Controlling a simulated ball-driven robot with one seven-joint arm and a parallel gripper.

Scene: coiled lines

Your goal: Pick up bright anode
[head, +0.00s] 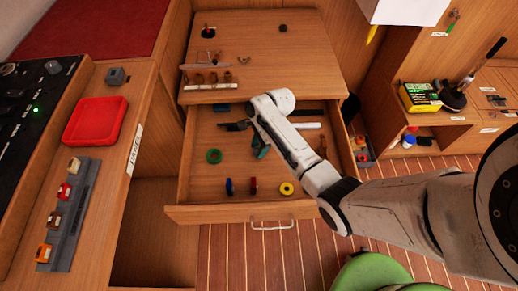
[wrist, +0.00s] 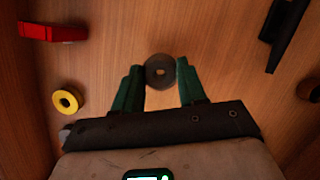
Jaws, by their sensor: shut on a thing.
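A round grey disc with a pale centre (wrist: 160,72), which looks like the anode, shows between my green fingertips in the wrist view. It looks dull and dark from this side. My gripper (wrist: 162,86) is shut on it, one finger at each side. In the head view my gripper's teal finger (head: 262,153) shows low inside the open drawer, beside my white forearm. The disc itself is hidden there. I cannot tell whether it touches the drawer floor.
The open drawer (head: 190,213) holds a green ring (head: 214,156), a blue roll (head: 229,186), a red roll (head: 253,186) and a yellow ring (head: 286,188). The yellow ring also lies left of my gripper in the wrist view (wrist: 67,102). A dark object (wrist: 285,32) lies right.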

